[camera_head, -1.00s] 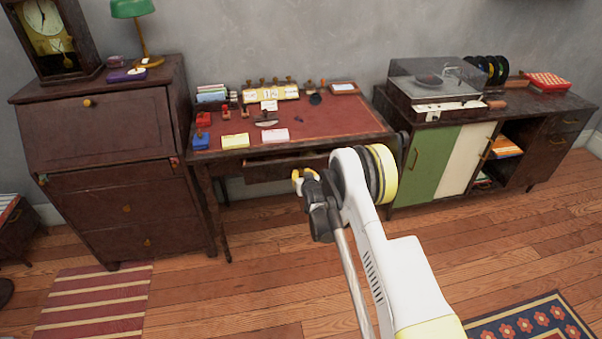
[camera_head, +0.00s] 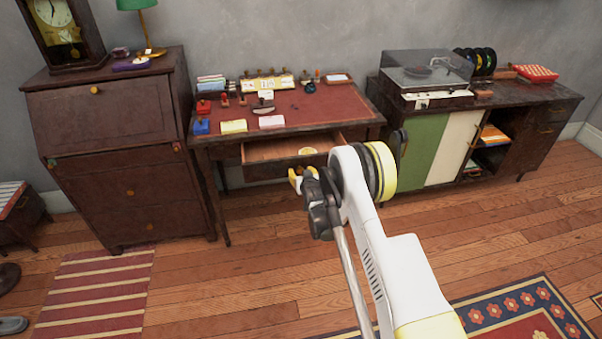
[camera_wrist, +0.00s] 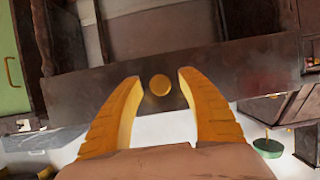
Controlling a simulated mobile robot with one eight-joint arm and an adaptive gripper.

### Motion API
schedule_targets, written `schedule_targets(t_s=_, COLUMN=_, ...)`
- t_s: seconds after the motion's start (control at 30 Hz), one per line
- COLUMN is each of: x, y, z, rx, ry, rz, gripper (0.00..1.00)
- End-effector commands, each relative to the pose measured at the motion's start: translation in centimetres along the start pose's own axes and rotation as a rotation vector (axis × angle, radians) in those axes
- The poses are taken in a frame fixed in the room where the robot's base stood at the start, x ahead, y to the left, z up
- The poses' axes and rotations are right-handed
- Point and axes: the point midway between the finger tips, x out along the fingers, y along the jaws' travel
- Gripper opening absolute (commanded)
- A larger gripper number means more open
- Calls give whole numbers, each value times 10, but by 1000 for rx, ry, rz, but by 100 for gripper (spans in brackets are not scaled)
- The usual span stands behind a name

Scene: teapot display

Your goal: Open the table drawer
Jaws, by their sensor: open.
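The wooden table (camera_head: 335,116) has a red top, and its drawer (camera_head: 270,148) is pulled well out, with the light wooden inside showing. A small yellowish item (camera_head: 307,151) lies in the drawer. My gripper (camera_head: 296,179) is in front of the drawer, and my arm hides the drawer's right part. In the wrist view the dark drawer front (camera_wrist: 90,95) spans the picture, with a round brass knob (camera_wrist: 159,86). My gripper (camera_wrist: 160,76) is open, its yellow fingers on either side of the knob with gaps between.
Stamps, cards and a calendar (camera_head: 268,83) stand on the table. A dark bureau (camera_head: 125,150) stands close on the left. A cabinet (camera_head: 425,150) with a record player (camera_head: 428,75) stands on the right. The wooden floor (camera_head: 240,285) in front is mostly clear, with rugs.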

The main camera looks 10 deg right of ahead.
Motion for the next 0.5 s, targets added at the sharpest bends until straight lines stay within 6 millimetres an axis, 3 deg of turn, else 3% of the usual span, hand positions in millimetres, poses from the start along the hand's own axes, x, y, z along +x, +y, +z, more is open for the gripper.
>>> schedule_targets(t_s=0.3, x=-2, y=0, z=-1, rx=0, ry=2, rz=0, gripper=47)
schedule_targets(t_s=0.5, x=-30, y=0, z=-1, rx=0, ry=2, rz=0, gripper=47)
